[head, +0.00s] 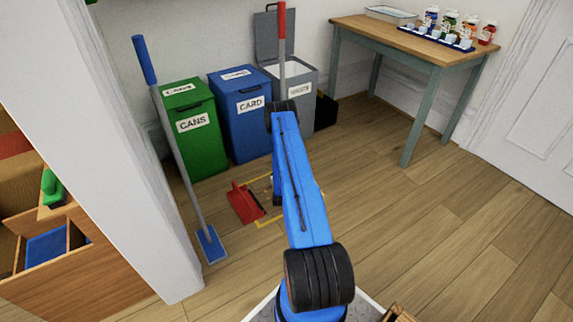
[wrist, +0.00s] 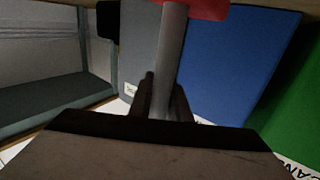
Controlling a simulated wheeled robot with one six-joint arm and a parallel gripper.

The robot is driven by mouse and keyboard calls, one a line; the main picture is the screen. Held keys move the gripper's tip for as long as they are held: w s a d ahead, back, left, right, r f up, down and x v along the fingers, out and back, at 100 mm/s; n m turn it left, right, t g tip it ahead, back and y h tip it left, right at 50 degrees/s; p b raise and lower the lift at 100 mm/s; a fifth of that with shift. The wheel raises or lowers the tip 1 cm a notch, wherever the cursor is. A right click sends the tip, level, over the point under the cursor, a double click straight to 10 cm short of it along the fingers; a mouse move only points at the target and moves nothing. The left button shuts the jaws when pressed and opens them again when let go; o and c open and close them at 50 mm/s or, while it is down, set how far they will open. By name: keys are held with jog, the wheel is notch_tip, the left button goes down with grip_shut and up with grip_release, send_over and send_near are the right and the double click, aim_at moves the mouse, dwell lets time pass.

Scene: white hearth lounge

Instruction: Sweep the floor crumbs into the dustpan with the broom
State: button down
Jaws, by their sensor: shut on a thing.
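The broom has a red grip (head: 282,32) and a grey shaft (wrist: 172,50). My gripper (wrist: 165,100) is shut on this shaft, which stands roughly upright in the head view in front of the grey bin. A red part at the shaft's far end (wrist: 205,8) is cut off by the wrist view's top edge. My blue arm hides the broom's lower end in the head view. The red dustpan (head: 243,203) lies on the floor to the left of my arm, at a yellow marked outline (head: 268,223). A few small pale specks, perhaps crumbs, show beside my arm; most of that patch is hidden.
A blue-handled tool (head: 178,140) leans at the left near the white wall edge. Green (head: 195,140), blue (head: 240,125) and open grey (head: 300,95) bins stand at the back. A table (head: 400,48) with bottles stands at right. The floor at right is clear.

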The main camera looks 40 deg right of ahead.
jog(key=shift+w+a, duration=1.9)
jog(key=shift+a, duration=5.9)
jog(key=shift+s+d+r, duration=0.1)
jog(key=shift+d+r, duration=0.1)
jog(key=shift+r, duration=0.6)
jog(key=shift+d+r, duration=0.2)
jog(key=shift+r, duration=0.65)
jog(key=shift+s+d+r, duration=0.1)
jog(key=shift+d+r, duration=0.1)
jog(key=shift+r, duration=0.6)
